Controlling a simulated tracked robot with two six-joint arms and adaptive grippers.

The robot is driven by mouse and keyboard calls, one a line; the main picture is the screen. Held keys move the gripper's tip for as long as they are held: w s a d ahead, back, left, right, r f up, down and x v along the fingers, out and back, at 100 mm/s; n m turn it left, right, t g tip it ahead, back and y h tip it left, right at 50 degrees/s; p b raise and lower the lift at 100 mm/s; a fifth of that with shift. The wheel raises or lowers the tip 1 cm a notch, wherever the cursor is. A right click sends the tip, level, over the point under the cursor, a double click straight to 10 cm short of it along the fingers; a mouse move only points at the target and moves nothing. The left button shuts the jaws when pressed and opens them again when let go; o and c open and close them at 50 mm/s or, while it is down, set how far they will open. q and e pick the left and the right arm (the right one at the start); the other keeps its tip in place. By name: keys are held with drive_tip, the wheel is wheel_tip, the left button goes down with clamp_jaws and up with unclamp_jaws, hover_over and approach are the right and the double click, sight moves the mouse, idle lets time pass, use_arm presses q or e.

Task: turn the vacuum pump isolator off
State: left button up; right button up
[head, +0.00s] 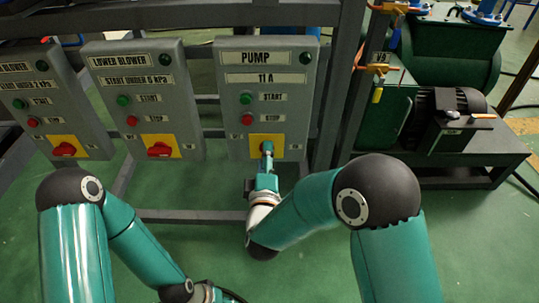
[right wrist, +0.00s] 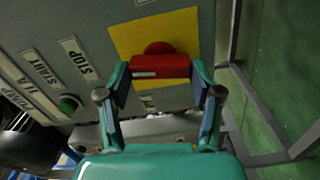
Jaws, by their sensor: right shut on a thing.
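The pump panel (head: 232,56) is a grey box labelled "PUMP" and "11 A", with a green start button (head: 246,98) and a red stop button (head: 247,119). Its isolator is a red knob (right wrist: 160,66) on a yellow plate (right wrist: 122,40), which also shows in the head view (head: 254,140). My right gripper (head: 267,150) covers the knob in the head view. In the right wrist view, my right gripper (right wrist: 160,82) has a finger at each end of the knob's bar and is shut on it. My left gripper is outside the head view.
The lower blower panel (head: 118,70) and another blower panel (head: 22,84) stand to the left, each with a red isolator knob. A grey frame post (head: 335,80) is close on the right. Green machinery (head: 455,50) stands beyond it. Green floor lies below.

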drive_tip(key=shift+a+n, duration=0.15)
drive_tip(key=shift+n, duration=0.85)
drive_tip(key=shift+f, duration=0.1)
drive_tip(key=o, duration=1.1)
drive_tip(key=shift+o, duration=0.2)
drive_tip(key=s, duration=0.7)
drive_tip(key=shift+s, duration=0.25)
drive_tip(key=shift+f, duration=0.1)
